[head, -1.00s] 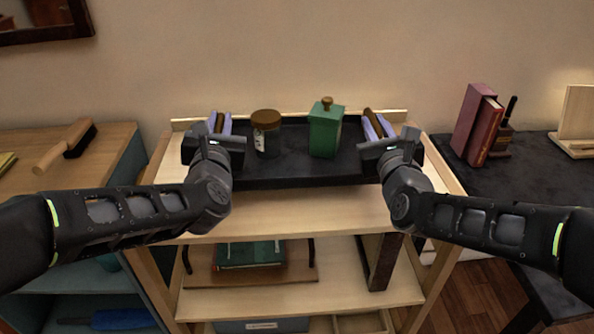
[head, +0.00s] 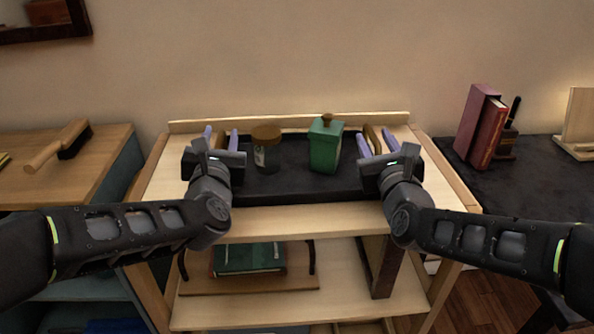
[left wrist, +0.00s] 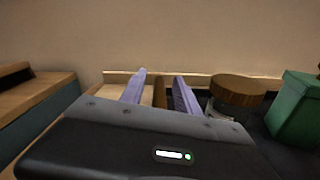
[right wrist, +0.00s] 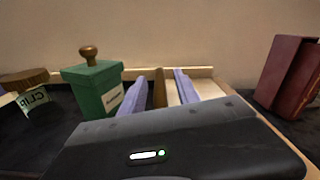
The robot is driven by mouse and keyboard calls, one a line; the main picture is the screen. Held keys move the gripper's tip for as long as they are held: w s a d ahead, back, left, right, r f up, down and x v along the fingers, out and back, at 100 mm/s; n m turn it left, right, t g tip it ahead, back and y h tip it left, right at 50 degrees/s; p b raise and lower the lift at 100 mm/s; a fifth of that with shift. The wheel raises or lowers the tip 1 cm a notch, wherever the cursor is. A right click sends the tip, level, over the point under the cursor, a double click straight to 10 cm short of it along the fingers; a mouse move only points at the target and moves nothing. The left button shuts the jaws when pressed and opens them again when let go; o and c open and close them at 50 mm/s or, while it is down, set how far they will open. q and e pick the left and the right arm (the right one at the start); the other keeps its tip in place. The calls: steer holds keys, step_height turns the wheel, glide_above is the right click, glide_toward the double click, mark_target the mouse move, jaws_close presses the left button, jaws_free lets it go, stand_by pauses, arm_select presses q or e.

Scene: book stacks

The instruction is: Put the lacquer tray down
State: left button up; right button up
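The black lacquer tray (head: 298,184) lies on the top board of the light wooden shelf unit (head: 300,218). A jar with a brown lid (head: 265,148) and a green canister with a brown knob (head: 325,148) stand upright on it. My left gripper (head: 220,138) is at the tray's left end, its fingers apart on either side of a brown handle (left wrist: 160,92). My right gripper (head: 376,142) is at the right end, its fingers apart around the other brown handle (right wrist: 159,88). Gaps show between fingers and handles. The tray's underside is hidden.
A raised lip (head: 290,122) runs along the back of the top board. A brush (head: 62,145) lies on the left cabinet. Red books (head: 482,128) stand on the dark table at right. A green book (head: 248,258) lies on the shelf below.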

arm_select(q)
steer(key=shift+s, duration=0.15)
steer(key=s, duration=0.4)
steer(key=s+d, duration=0.1)
steer(key=s, duration=0.6)
steer(key=shift+s+d, duration=0.2)
steer(key=shift+s, duration=0.15)
arm_select(e)
steer(key=s, duration=0.7)
steer(key=shift+s+d, duration=0.25)
steer(key=shift+d, duration=0.15)
